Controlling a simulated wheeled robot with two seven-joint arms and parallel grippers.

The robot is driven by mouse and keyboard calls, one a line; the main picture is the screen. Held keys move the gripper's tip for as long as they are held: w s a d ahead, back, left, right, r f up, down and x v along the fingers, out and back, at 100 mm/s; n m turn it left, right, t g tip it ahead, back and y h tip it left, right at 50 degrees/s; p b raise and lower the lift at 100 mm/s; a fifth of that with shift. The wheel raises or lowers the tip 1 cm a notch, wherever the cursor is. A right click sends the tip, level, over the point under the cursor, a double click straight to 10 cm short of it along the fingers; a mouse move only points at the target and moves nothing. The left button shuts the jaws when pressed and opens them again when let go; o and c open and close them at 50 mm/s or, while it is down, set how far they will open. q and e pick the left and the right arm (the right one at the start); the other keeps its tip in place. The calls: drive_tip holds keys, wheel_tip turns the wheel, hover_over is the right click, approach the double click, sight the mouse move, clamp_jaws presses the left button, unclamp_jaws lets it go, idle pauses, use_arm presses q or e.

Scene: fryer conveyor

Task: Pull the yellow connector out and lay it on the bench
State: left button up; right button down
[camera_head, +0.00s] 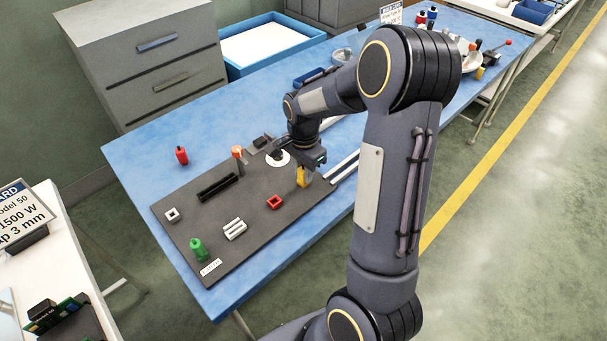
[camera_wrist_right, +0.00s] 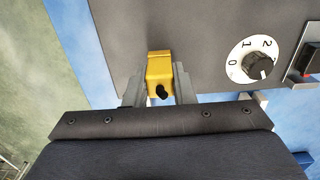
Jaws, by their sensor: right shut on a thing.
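The yellow connector (camera_head: 301,176) is at the right part of the dark grey board (camera_head: 228,253) on the blue bench (camera_head: 130,165). My right gripper (camera_head: 306,170) reaches down over it. In the right wrist view the yellow connector (camera_wrist_right: 158,68) sits between the two fingers of my right gripper (camera_wrist_right: 160,88), which are shut on it. A short black stub shows on its near end. I cannot tell whether it is seated in a socket or free of it. My left gripper is not in view.
The board carries a red square part (camera_head: 275,202), a black slot block (camera_head: 218,187), a green part (camera_head: 198,249), a white ribbed part (camera_head: 234,229) and a white dial (camera_wrist_right: 255,62). Bare blue bench lies left and behind.

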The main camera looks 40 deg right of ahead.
drive_tip(key=shift+r+p, duration=0.85)
drive_tip(key=shift+r, duration=0.25)
idle(0.6)
drive_tip(key=shift+r+p, duration=1.2)
drive_tip(key=shift+r, duration=0.25)
drive_tip(key=shift+r, duration=0.15)
drive_tip(key=shift+r+p, duration=1.25)
drive_tip(key=shift+r, duration=0.1)
